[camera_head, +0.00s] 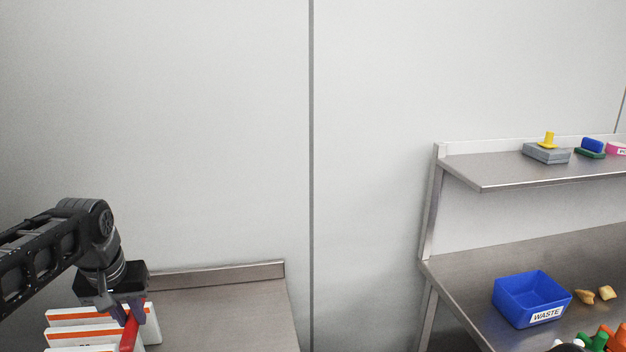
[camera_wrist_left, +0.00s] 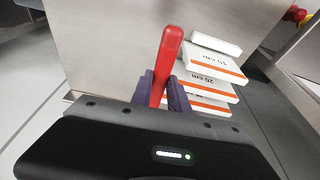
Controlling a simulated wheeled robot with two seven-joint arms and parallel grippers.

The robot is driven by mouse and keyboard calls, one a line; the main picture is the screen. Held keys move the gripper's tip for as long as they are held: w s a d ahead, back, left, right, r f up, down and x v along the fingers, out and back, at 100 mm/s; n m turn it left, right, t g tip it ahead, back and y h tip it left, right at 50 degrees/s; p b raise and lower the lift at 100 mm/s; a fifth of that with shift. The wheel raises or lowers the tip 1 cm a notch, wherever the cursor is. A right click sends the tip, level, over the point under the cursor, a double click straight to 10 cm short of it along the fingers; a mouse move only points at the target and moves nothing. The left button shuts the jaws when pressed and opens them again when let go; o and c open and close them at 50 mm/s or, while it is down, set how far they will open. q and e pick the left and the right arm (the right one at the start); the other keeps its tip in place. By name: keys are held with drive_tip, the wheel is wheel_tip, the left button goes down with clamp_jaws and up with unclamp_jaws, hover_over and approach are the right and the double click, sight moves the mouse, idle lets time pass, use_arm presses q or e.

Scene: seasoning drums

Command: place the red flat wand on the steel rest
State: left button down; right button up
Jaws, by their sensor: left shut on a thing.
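The red flat wand (camera_wrist_left: 167,58) is between the two dark fingers of my left gripper (camera_wrist_left: 162,92) in the left wrist view, and the fingers are shut on it. It also shows in the head view (camera_head: 129,335) at the lower left, beside my left gripper (camera_head: 126,312). In the head view the wand passes in front of the white boards with orange stripes (camera_head: 85,315). I cannot tell whether it touches them. No steel rest can be made out for sure.
The boards, marked in centimetres, stand on a steel table (camera_head: 220,305); its right part is bare. At right, a steel bench (camera_head: 455,285) holds a blue WASTE bin (camera_head: 520,305) and tan pieces (camera_head: 607,293). A shelf (camera_head: 490,173) above holds a grey block (camera_head: 546,153).

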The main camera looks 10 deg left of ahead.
use_arm(q)
drive_tip(key=w+d+f+m, duration=0.1)
drive_tip(key=d+f, duration=0.4)
drive_tip(key=d, duration=0.1)
drive_tip(key=w+d+f+m, duration=0.1)
drive_tip(key=d+f, duration=0.4)
drive_tip(key=d, duration=0.2)
drive_tip(key=w+d+f+m+h, duration=0.1)
drive_tip(key=w+d+f, duration=0.1)
drive_tip(key=d+f, duration=0.3)
drive_tip(key=shift+d+f+m, duration=0.3)
drive_tip(key=shift+d+m, duration=0.1)
drive_tip(key=shift+d, duration=0.4)
drive_tip(key=shift+w+d, duration=0.1)
drive_tip(key=shift+d, duration=0.2)
drive_tip(key=shift+r, duration=0.1)
